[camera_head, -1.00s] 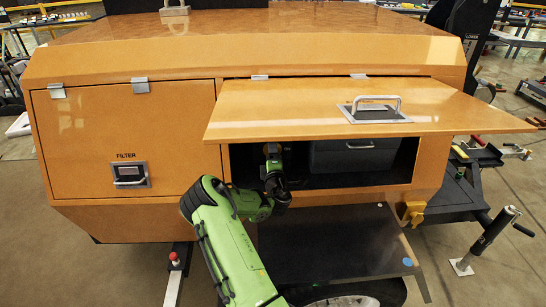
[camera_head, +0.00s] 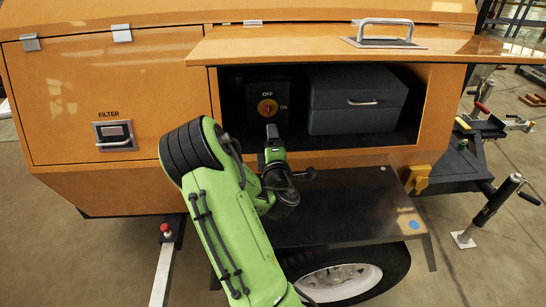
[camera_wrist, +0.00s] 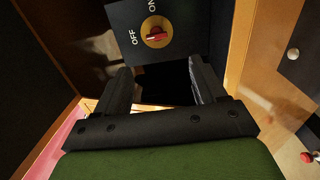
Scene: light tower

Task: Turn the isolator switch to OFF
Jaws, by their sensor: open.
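The isolator switch (camera_head: 267,107) is a red handle on a yellow disc on a dark panel inside the open compartment. OFF is printed above it and ON to its right. In the wrist view the switch (camera_wrist: 156,33) is beyond the fingertips, with OFF to its left and ON above. I cannot tell for sure which label the handle points to. My gripper (camera_wrist: 160,68) is open and empty, its two black fingers apart and not touching the switch. In the head view my gripper (camera_head: 271,132) is just below the switch at the compartment opening.
The raised orange flap (camera_head: 300,43) hangs over the opening. A grey box (camera_head: 355,105) stands in the compartment right of the switch. The closed filter door (camera_head: 70,130) is left of the opening. A dark fender (camera_head: 350,210) and wheel are below.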

